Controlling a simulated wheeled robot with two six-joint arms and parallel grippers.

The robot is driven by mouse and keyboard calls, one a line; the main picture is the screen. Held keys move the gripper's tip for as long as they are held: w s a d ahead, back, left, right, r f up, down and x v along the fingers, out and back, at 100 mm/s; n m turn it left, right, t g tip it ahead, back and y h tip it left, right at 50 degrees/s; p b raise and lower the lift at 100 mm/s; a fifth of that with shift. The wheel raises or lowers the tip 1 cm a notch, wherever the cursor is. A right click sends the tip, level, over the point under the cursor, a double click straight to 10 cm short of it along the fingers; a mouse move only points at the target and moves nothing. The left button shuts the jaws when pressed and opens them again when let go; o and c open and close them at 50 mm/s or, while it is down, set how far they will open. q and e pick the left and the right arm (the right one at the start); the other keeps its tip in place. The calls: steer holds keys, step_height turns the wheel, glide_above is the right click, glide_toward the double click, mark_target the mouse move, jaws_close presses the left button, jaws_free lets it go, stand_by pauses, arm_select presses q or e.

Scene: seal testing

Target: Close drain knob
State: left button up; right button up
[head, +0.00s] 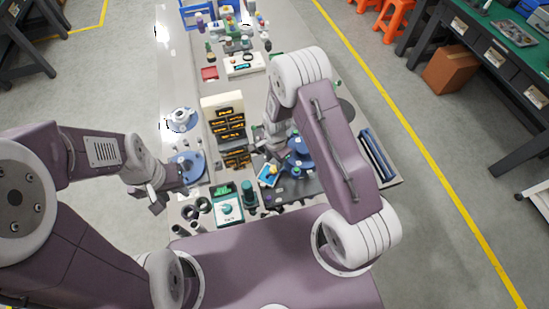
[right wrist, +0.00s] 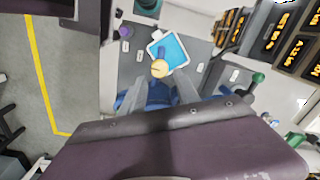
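I cannot tell for sure which part is the drain knob. In the right wrist view, a round yellow cap (right wrist: 159,68) sits in front of a light-blue panel (right wrist: 168,50), just beyond my right gripper (right wrist: 160,92). The gripper's two grey fingers are spread apart, with blue parts behind and between them. In the head view, my right gripper (head: 275,143) is partly hidden by its own arm and is beside a blue device (head: 299,153). The light-blue panel (head: 268,175) is just below it. My left gripper (head: 167,196) is open and empty at the bench's left edge.
Dark meters with orange displays (head: 229,126) stand left of the right gripper. A teal-knobbed device (head: 227,205) and a teal cylinder (head: 249,192) stand near the front. A blue-based stand (head: 188,165) is beside the left gripper. A tray with dark bars (head: 377,155) lies right.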

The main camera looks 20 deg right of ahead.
step_height(320, 180, up, 4)
steer(key=shift+s+f, duration=0.1)
stand_by(0.4)
